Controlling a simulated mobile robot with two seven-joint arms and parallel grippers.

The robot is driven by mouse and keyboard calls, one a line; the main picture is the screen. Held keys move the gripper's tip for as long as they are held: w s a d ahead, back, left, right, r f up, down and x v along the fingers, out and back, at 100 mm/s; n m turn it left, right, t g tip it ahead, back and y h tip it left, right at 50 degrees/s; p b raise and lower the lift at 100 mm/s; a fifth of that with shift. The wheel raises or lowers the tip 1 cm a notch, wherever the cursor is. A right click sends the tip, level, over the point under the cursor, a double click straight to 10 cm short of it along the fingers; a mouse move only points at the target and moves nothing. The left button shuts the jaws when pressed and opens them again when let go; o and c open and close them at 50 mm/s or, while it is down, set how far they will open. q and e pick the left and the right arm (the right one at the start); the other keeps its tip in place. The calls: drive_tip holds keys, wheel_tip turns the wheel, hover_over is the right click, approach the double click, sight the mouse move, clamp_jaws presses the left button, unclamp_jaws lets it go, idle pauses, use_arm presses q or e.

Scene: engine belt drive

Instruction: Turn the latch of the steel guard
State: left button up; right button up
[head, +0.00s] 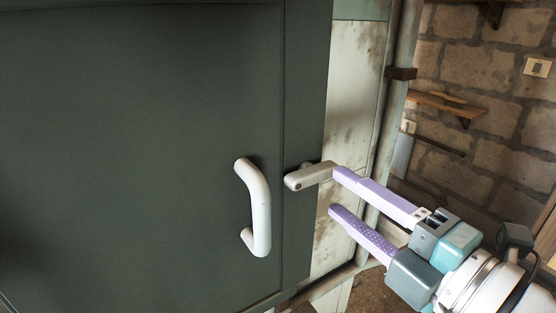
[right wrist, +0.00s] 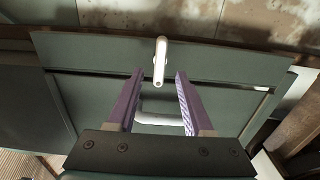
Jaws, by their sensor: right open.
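The steel guard (head: 130,150) is a large dark green panel filling the left of the head view; it also shows in the right wrist view (right wrist: 95,95). Its latch (head: 308,176) is a short pale grey lever at the guard's right edge, lying nearly level with a slight tilt. My right gripper (head: 334,190) is open and empty to the right of the latch. Its upper fingertip meets the latch's right end in the picture; contact is unclear. In the right wrist view, the latch (right wrist: 160,62) appears in line with the gap between the fingertips (right wrist: 159,74). My left gripper is out of view.
A white bow handle (head: 258,207) stands out from the guard just left of the latch. A worn pale frame (head: 350,110) and a vertical pipe (head: 391,120) run beside the guard. Shelves (head: 450,106) hang on the stone wall at the far right.

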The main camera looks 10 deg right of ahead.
sight(319, 179)
drive_tip(key=x, duration=0.5)
drive_tip(key=shift+w+a, duration=0.1)
clamp_jaws()
idle(0.3)
